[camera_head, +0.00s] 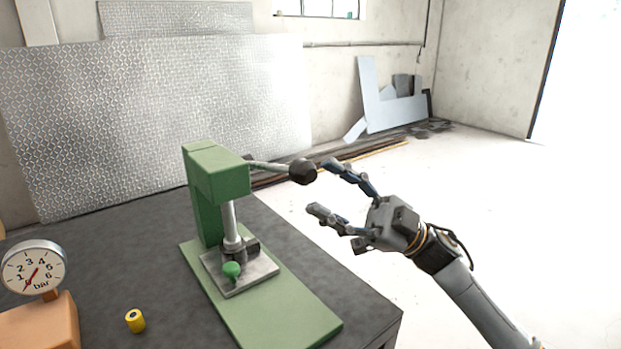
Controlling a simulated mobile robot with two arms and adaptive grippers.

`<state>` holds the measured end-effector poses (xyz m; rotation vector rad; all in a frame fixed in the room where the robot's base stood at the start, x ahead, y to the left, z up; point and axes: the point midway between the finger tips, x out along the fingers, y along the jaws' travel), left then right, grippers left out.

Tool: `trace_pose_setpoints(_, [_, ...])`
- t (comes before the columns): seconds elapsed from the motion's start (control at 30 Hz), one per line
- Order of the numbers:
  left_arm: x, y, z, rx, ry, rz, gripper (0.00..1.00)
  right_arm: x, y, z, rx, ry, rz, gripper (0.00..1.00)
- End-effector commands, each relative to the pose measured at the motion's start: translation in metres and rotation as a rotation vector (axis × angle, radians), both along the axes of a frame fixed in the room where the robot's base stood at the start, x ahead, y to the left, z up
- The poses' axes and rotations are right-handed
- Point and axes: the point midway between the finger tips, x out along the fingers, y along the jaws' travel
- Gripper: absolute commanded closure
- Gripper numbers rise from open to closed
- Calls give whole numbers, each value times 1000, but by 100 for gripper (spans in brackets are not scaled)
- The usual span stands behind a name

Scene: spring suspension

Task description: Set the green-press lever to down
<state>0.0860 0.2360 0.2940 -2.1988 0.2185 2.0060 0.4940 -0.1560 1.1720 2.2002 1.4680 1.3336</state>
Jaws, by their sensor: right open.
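The green press (205,180) stands on the dark table, with its green base plate and a grey metal bed under a shiny vertical ram. Its lever (268,166) sticks out from the head to the right, close to level, and ends in a dark round knob (303,171). A small green knob (232,270) sits on the bed. My right gripper (320,187) is open and empty. Its fingertips are just right of the lever knob, the upper one close beside it; I cannot tell whether they touch. My left gripper is not in view.
A pressure gauge (34,267) on an orange block (45,325) and a small yellow cylinder (135,321) are on the dark table (130,258) left of the press. Metal plates (150,110) lean on the wall behind. The floor at right is clear.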

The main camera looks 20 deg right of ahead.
Motion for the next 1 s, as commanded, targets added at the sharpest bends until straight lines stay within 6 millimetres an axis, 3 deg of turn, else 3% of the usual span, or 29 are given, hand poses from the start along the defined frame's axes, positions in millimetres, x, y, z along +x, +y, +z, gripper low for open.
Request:
trace_pose_setpoints(0.2, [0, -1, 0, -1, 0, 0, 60, -4, -38, -28, -3, 7, -3, 44])
trace_pose_setpoints(0.4, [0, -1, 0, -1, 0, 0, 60, -7, -58, -42, -2, 4, -3, 44])
trace_pose_setpoints(1.0, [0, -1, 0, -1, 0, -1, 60, -8, -63, -45, -1, 2, -2, 44])
